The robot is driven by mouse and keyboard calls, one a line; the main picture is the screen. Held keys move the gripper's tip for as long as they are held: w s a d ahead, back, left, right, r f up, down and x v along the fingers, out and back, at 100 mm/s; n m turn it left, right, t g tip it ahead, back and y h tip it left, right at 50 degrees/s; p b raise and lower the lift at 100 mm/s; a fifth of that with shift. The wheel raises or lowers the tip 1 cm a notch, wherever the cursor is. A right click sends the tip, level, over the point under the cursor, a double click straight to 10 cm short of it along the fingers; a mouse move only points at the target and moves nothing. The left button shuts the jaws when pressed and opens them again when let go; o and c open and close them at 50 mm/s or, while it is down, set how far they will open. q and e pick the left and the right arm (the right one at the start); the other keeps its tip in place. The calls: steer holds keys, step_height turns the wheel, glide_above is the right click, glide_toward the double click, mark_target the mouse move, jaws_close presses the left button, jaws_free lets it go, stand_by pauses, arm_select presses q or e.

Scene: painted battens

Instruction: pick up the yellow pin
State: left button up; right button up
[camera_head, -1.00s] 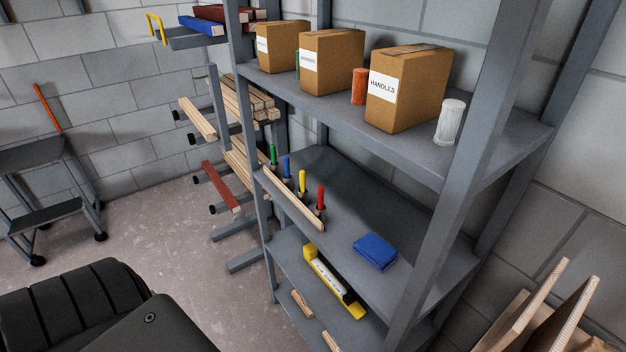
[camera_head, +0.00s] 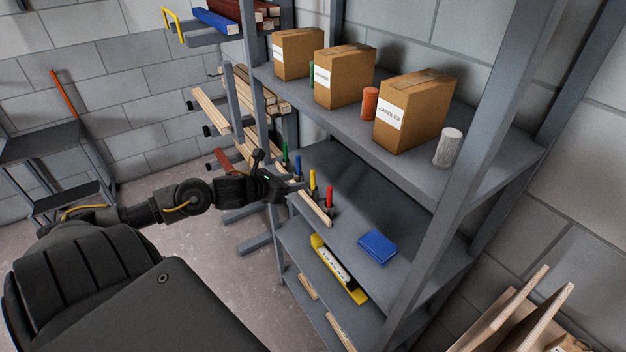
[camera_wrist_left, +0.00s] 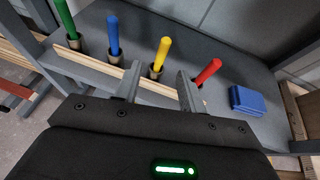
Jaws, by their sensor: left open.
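The yellow pin (camera_head: 313,183) stands upright in a holder on the middle shelf, between a blue pin (camera_head: 298,167) and a red pin (camera_head: 329,197). In the left wrist view the yellow pin (camera_wrist_left: 161,53) shows just beyond and between the two fingers. My left gripper (camera_head: 290,186) is open and empty at the shelf's front edge, with its fingers pointing toward the pins. In the left wrist view its fingertips (camera_wrist_left: 158,80) are spread on either side of the yellow pin's holder; I cannot tell if they touch it. My right gripper is not in view.
A wooden batten (camera_head: 310,208) runs along the shelf's front edge before the pins. A green pin (camera_wrist_left: 66,18) stands at the row's far end. A folded blue cloth (camera_head: 377,246) lies to the right. Shelf uprights (camera_head: 457,170) and the upper shelf with cardboard boxes (camera_head: 412,110) bound the space.

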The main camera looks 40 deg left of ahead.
mark_target(313, 185)
arm_select(q)
steer(key=shift+d+r+p+x, duration=0.1)
steer(key=shift+p+x, duration=0.95)
steer(key=shift+x, duration=1.4)
steer(key=shift+d+r+p+x, duration=0.1)
steer(key=shift+p+x, duration=0.95)
steer(key=shift+x, duration=1.4)
steer(key=shift+w+f+m, duration=0.2)
steer(key=shift+w+m, duration=0.1)
steer(key=shift+w, duration=0.1)
steer(key=shift+s, duration=0.1)
jaws_close()
